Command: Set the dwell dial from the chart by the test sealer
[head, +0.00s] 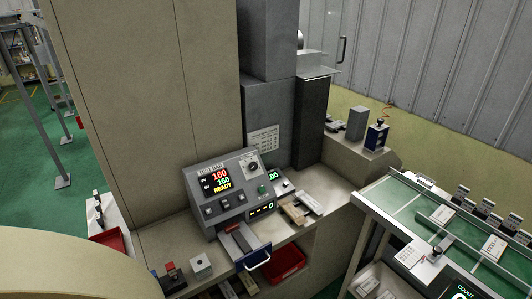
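The test sealer (236,192) is a grey sloped box on a beige counter. Its display (215,182) reads 160, 160 and READY. The dwell dial seems to be the small round dark knob (253,167) on a pale plate at the panel's upper right; its setting is too small to read. A white chart (264,140) with rows of print is on the grey column behind the sealer; its text is not legible. A blue-handled part (254,262) sticks out below the sealer's front. Neither of my grippers is in view.
A red bin (286,264) sits under the counter (317,219). Pale strips (300,207) lie right of the sealer, and a small white box (202,263) stands to its left. A green-topped conveyor (410,205) is at the right. A large tan curved surface fills the lower left.

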